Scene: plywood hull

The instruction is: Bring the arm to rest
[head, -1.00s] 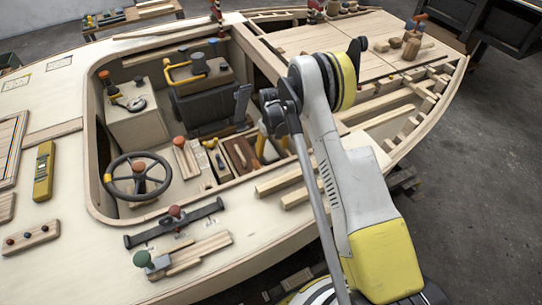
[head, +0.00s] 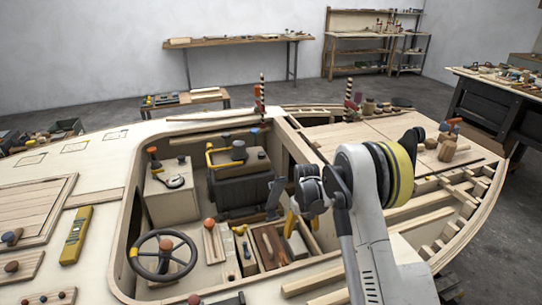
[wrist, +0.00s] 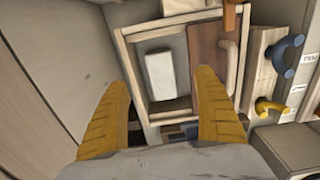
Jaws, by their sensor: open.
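My arm, white with a yellow and black joint, reaches over the plywood hull (head: 60,222) from the lower right in the head view. My gripper (wrist: 168,95) shows in the wrist view as two yellow fingers spread apart, with nothing between them. It points down at a light wooden frame (wrist: 127,50) holding a white block (wrist: 160,72) and a brown board (wrist: 205,60). In the head view my gripper (head: 297,225) is partly hidden behind my arm, low in the cockpit opening.
A steering wheel (head: 163,257), a dark engine-like box (head: 240,182) and a pale console (head: 172,195) stand around the cockpit. A yellow tool (head: 76,235) lies on the left deck. In the wrist view a blue knob (wrist: 287,55) and yellow hook (wrist: 272,107) are close at right.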

